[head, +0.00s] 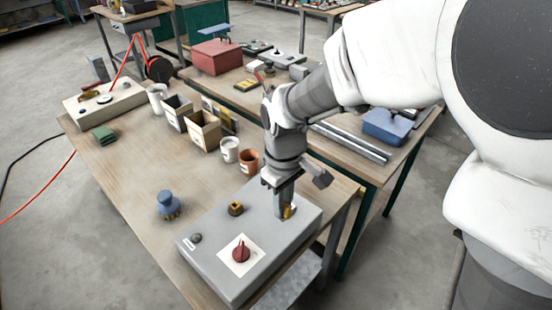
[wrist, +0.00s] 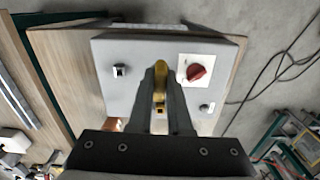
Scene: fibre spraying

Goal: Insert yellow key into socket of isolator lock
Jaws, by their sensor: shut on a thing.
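My gripper (head: 282,209) reaches down over the right part of a grey panel box (head: 210,266). In the wrist view my gripper (wrist: 161,78) is shut on the yellow key (wrist: 160,90), which lies between the two fingers. The key's yellow edge also shows in the head view (head: 288,212). A brass-coloured fitting with a dark top (head: 235,208), perhaps the isolator lock, stands on the panel left of the gripper, apart from it. The fingers seem to hide it in the wrist view. Whether the key's tip touches the panel is unclear.
The panel carries a red rotary knob (head: 241,252), a dark button (head: 196,238) and a small dark fitting (wrist: 119,70). A blue knobbed tool (head: 168,204) stands left of the box. A white cup (head: 230,149) and a brown pot (head: 248,160) stand behind. The table's middle is clear.

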